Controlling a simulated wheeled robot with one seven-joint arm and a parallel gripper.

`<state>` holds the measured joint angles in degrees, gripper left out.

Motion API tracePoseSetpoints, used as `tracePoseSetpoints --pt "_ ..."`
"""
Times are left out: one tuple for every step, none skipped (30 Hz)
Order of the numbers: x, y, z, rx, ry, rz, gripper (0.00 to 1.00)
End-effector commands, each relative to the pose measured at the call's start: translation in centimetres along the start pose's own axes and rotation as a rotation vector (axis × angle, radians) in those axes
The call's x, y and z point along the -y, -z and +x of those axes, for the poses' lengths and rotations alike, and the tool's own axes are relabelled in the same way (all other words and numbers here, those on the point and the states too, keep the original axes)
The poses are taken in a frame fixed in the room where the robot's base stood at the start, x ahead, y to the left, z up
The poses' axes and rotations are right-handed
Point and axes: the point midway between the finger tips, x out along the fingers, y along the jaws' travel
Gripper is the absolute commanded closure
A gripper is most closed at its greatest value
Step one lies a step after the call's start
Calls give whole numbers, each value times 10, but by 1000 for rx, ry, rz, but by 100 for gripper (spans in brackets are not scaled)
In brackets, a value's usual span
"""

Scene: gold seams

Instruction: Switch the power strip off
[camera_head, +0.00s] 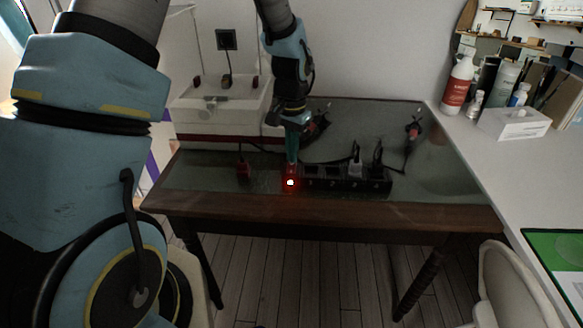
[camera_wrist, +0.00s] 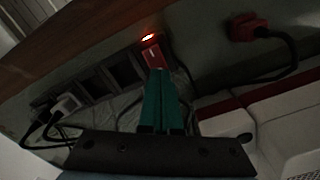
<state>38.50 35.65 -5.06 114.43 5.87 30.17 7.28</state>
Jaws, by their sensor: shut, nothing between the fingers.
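The black power strip (camera_head: 337,180) lies along the front part of the dark table, with numbered sockets and plugs in its right half. Its red switch (camera_head: 290,181) at the left end glows brightly in the head view. In the wrist view the strip (camera_wrist: 92,84) runs to the left, and the red switch (camera_wrist: 152,54) sits at its near end with a lit spot beside it. My gripper (camera_head: 291,158) points down over the switch end. Its green fingers (camera_wrist: 161,76) are shut together with nothing between them, and their tips are at the switch's edge; whether they touch it I cannot tell.
A red plug (camera_head: 243,168) with a cord lies left of the strip, and another plug (camera_head: 413,131) lies behind to the right. The table's front edge (camera_head: 330,208) is clear. Bottles (camera_head: 458,82) stand on the white counter at right.

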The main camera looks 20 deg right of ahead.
Motion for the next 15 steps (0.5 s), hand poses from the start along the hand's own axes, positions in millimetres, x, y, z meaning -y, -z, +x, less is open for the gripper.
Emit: tracePoseSetpoints --pt "0 0 1 0 0 0 100" --pt "0 0 2 0 0 0 100" --pt "0 0 2 0 0 0 100" --pt "0 0 3 0 0 0 100" --pt "0 0 3 0 0 0 100" --pt "0 0 4 0 0 0 100" --pt "0 0 4 0 0 0 100" --pt "0 0 5 0 0 0 100" --pt "0 0 5 0 0 0 100" --pt "0 0 6 0 0 0 100" --pt "0 0 6 0 0 0 100" --pt "0 0 7 0 0 0 100" --pt "0 0 7 0 0 0 100" --pt "0 0 7 0 0 0 100" --pt "0 0 8 0 0 0 100"
